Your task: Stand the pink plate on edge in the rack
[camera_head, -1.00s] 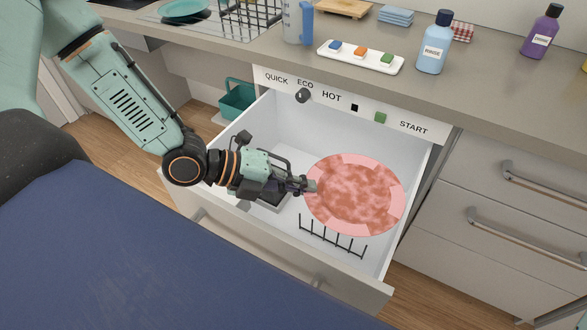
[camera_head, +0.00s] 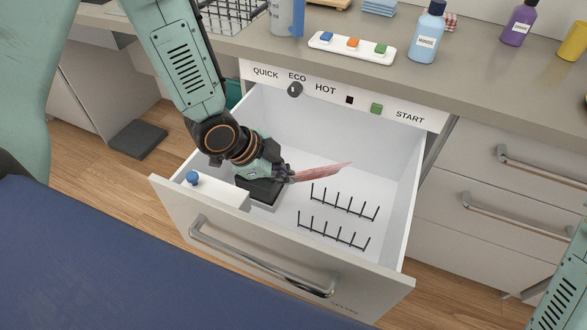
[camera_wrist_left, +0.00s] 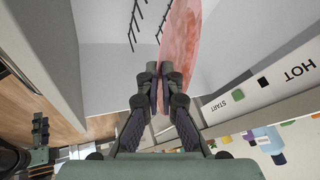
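The pink plate (camera_head: 322,172) is held by its left rim in my left gripper (camera_head: 290,174), inside the open drawer. It is turned nearly edge-on to the head camera, tilted, and held above the drawer floor. The left wrist view shows the plate (camera_wrist_left: 181,38) between the closed fingers (camera_wrist_left: 164,78). The rack shows as two rows of black prongs: a back row (camera_head: 345,203) and a front row (camera_head: 333,231). The plate is up and left of the rows, apart from them. In the left wrist view some prongs (camera_wrist_left: 134,24) stand left of the plate.
The drawer's front wall (camera_head: 270,245) and side walls surround the rack. A grey box-like compartment (camera_head: 262,200) and a blue knob (camera_head: 192,178) are at the drawer's left.

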